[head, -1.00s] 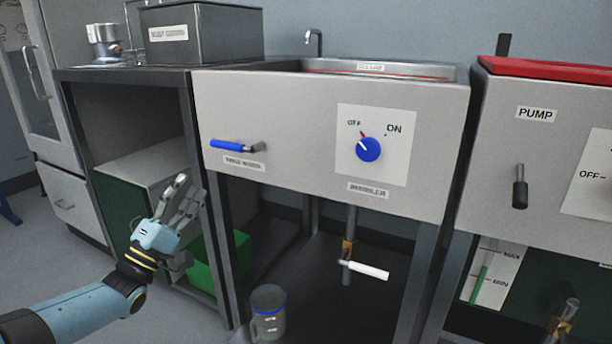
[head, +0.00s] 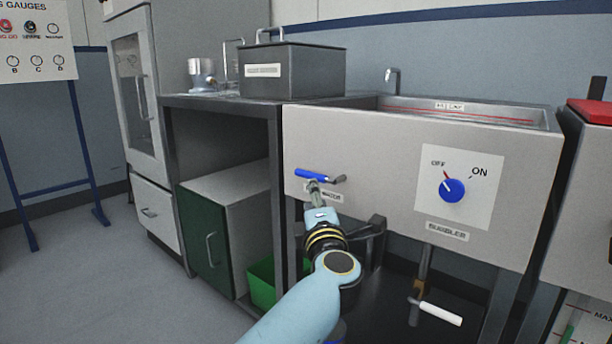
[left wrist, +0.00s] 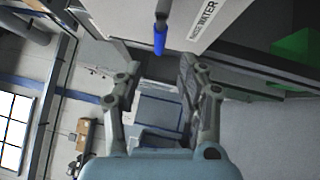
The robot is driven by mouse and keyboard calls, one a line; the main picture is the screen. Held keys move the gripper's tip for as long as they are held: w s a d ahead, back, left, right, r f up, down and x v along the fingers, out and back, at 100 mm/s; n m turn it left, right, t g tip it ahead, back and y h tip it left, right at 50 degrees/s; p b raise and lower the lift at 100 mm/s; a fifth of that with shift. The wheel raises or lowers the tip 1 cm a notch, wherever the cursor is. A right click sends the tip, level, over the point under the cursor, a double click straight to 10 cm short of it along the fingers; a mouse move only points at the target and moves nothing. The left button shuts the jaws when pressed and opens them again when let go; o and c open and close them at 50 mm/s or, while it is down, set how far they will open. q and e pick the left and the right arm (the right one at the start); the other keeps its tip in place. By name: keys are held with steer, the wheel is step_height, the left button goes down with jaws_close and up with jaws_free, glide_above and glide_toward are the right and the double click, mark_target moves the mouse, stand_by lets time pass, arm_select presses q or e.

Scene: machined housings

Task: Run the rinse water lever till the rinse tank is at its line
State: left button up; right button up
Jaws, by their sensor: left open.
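The blue-handled rinse water lever (head: 315,175) sticks out from the front panel's left end and points left, above its partly covered label. It also shows in the left wrist view (left wrist: 159,38), beside the rinse water label (left wrist: 204,20). My left gripper (head: 316,188) is right at the lever in the head view. In the left wrist view its two fingers (left wrist: 160,68) are spread, with the lever handle between and just beyond the tips, apart from them. The metal tank (head: 548,118) has a red line along its inner back wall; its water level is hidden. My right gripper is not in view.
A blue knob (head: 451,190) on the panel is turned toward OFF. A white-handled drain lever (head: 440,313) is below. A grey lidded box (head: 292,72) stands on the left counter, over a green-doored cabinet (head: 205,240). A green bin (head: 263,284) is below.

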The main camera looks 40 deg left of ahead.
mark_target(309, 178)
arm_select(q)
steer(key=b+x, duration=0.2)
steer(key=x, duration=0.7)
steer(key=shift+a+f, duration=0.1)
steer(key=shift+w+a, duration=0.4)
steer(key=shift+w, duration=0.05)
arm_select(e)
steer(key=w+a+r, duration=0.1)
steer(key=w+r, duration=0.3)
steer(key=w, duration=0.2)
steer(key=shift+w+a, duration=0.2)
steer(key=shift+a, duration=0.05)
arm_select(q)
jaws_close()
